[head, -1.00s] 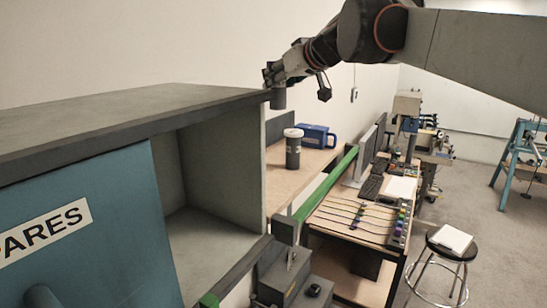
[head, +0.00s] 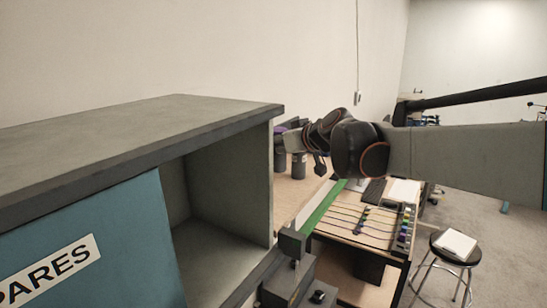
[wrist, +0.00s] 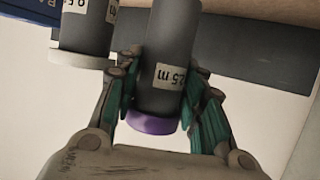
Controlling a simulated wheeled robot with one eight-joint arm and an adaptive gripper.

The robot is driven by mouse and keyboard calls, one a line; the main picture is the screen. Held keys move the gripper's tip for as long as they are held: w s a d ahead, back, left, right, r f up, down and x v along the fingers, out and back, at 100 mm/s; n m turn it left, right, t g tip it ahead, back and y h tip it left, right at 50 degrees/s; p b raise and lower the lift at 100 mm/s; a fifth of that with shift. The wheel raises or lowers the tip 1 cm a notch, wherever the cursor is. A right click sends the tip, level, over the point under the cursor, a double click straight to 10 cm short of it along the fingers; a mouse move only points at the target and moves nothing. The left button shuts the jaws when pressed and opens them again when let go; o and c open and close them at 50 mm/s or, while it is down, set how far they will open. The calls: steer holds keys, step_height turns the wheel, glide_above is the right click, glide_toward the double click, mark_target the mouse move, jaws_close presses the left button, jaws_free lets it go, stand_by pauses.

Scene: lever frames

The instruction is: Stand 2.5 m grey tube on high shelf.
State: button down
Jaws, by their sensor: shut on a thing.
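The grey tube (wrist: 170,50) has a purple cap and a white label that appears upside down and seems to read 2.5 m. My gripper (wrist: 165,100) has its green-padded fingers on either side of it near the cap. In the head view the tube (head: 280,157) hangs upright at the left end of the wooden shelf (head: 297,190). I cannot tell whether its base touches the shelf. A second grey tube (head: 299,166) with a pale cap stands close beside it; it also shows in the wrist view (wrist: 86,25). My gripper (head: 290,143) is partly hidden in the head view.
A grey-topped cabinet (head: 140,120) with a blue SPARES door fills the left. A blue case (wrist: 30,10) lies beyond the second tube. A bench (head: 350,225) with cables and a stool (head: 455,245) are at the right.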

mark_target(283, 158)
steer(key=shift+f+p, duration=0.3)
steer(key=shift+f, duration=1.9)
steer(key=shift+s, duration=0.1)
steer(key=c, duration=1.2)
jaws_free()
steer(key=shift+c, duration=0.2)
steer(key=shift+r, duration=0.1)
